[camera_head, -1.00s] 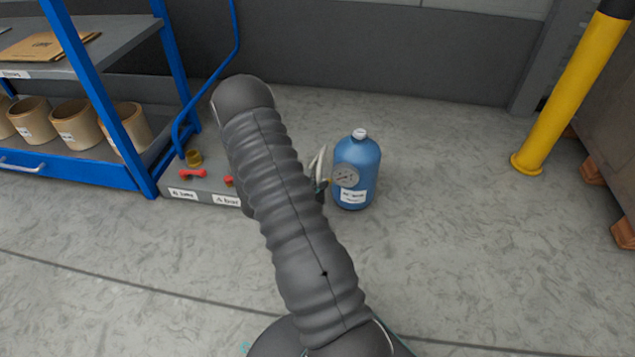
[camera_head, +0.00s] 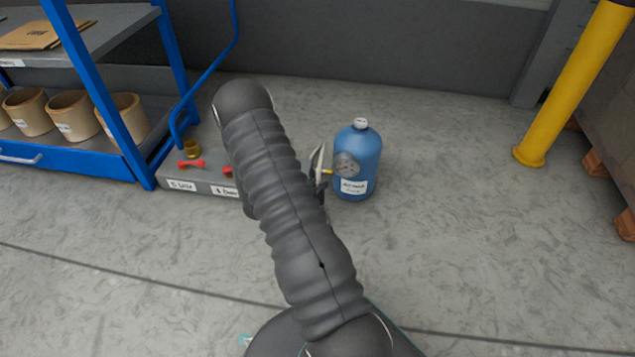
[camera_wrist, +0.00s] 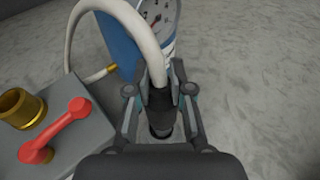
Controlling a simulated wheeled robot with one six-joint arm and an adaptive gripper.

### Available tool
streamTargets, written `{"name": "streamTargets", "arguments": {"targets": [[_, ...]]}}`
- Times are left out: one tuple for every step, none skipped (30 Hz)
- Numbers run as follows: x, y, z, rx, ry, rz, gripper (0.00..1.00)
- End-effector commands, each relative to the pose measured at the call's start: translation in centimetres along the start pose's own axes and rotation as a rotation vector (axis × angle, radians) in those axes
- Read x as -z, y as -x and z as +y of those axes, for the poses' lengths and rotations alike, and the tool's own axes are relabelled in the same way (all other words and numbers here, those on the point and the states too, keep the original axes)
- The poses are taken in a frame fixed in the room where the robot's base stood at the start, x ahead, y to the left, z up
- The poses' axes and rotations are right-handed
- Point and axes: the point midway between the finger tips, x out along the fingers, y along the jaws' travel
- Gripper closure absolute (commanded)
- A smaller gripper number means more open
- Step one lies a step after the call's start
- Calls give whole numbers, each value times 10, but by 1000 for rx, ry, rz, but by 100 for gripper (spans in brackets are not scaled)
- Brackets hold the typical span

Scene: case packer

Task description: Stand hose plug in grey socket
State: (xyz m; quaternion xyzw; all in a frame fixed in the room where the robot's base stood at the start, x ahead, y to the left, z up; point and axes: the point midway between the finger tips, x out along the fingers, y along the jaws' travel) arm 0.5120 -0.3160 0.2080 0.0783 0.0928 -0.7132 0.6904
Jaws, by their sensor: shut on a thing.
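In the wrist view my gripper (camera_wrist: 161,112) is shut on the dark hose plug (camera_wrist: 160,97). A pale hose (camera_wrist: 140,27) rises from the top of the plug and loops over to the blue bottle (camera_wrist: 122,45). A dark round form (camera_wrist: 161,130) shows below the plug between the fingers; I cannot tell whether it is the plug's lower end or the grey socket. In the head view my arm covers most of the gripper, and only part of it (camera_head: 319,178) shows beside the blue bottle (camera_head: 357,155). No grey socket is clearly visible there.
A low grey platform (camera_head: 203,180) bears a brass fitting (camera_head: 192,149) and a red handle (camera_head: 191,164). A blue rack (camera_head: 100,168) stands left and a yellow post (camera_head: 570,90) right. The floor right of the bottle is clear.

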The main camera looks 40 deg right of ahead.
Motion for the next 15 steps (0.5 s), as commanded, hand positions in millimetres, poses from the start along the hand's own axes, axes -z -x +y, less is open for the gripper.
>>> {"name": "streamTargets", "arguments": {"targets": [[4, -1, 0, 0, 1, 0, 100], [5, -1, 0, 1, 1, 0, 100], [7, -2, 0, 1, 1, 1, 100], [8, -2, 0, 1, 2, 1, 100], [10, -2, 0, 1, 2, 1, 100], [12, -3, 0, 1, 2, 1, 100], [13, -3, 0, 1, 2, 1, 100], [14, -4, 0, 1, 2, 1, 100], [16, -4, 0, 1, 2, 1, 100], [18, -4, 0, 1, 3, 1, 100], [19, -5, 0, 1, 3, 1, 100], [20, -5, 0, 2, 3, 1, 100], [22, -6, 0, 2, 3, 1, 100], [22, -6, 0, 2, 3, 1, 100], [23, -6, 0, 2, 3, 1, 100]]}}
